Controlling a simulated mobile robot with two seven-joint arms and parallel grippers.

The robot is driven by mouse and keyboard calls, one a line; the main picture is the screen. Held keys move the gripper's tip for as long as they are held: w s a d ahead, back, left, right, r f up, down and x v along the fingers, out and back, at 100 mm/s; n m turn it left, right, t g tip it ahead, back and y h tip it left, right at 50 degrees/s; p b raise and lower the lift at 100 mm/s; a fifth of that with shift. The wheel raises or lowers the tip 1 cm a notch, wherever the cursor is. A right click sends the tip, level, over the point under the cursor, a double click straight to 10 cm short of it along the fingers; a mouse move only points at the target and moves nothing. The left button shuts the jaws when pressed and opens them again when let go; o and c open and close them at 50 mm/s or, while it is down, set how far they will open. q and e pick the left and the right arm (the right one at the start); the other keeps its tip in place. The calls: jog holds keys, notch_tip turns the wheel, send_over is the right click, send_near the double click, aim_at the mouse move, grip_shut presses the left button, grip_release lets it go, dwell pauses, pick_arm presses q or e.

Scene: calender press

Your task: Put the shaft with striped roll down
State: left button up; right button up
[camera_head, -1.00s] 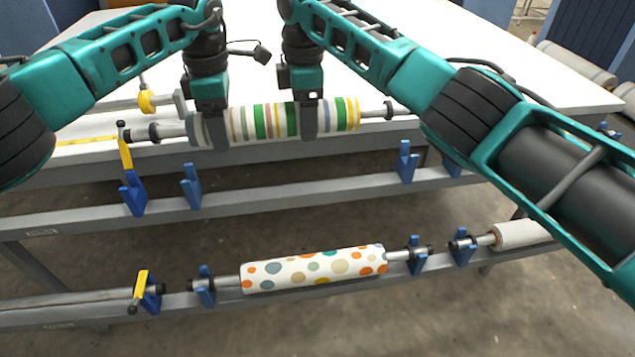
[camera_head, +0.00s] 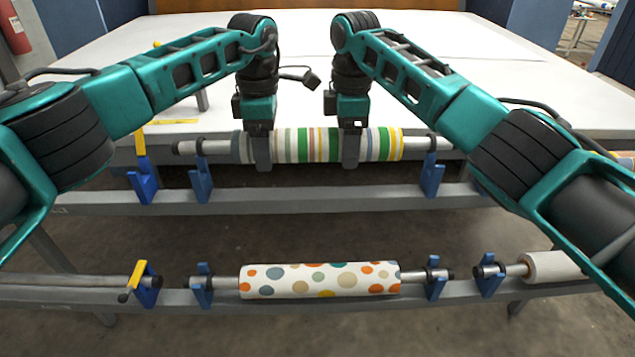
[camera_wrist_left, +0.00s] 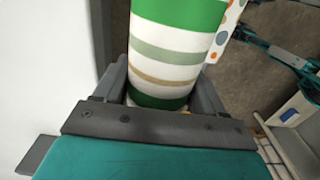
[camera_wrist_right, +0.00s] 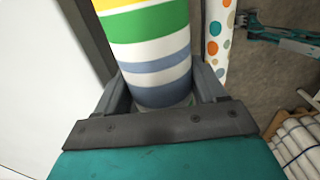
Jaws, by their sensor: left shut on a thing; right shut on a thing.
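The shaft with the striped roll (camera_head: 304,145) is level in the head view, above the upper grey beam. My left gripper (camera_head: 262,162) is shut around the roll near its left end. My right gripper (camera_head: 351,160) is shut around it right of the middle. The wrist views show the striped roll between the fingers of the left gripper (camera_wrist_left: 160,95) and the right gripper (camera_wrist_right: 160,90). The bare shaft ends line up with a left blue holder (camera_head: 201,182) and a right blue holder (camera_head: 432,178). I cannot tell whether the shaft touches them.
A white table (camera_head: 420,60) spreads behind the roll. A lower beam (camera_head: 215,299) carries a dotted roll (camera_head: 320,280) in blue holders and a plain roll (camera_head: 552,267) at right. A blue holder with a yellow lever (camera_head: 143,180) stands left of the left holder.

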pick_arm(q)
jog(key=shift+f, duration=0.1)
pick_arm(e)
jog(key=shift+f, duration=0.1)
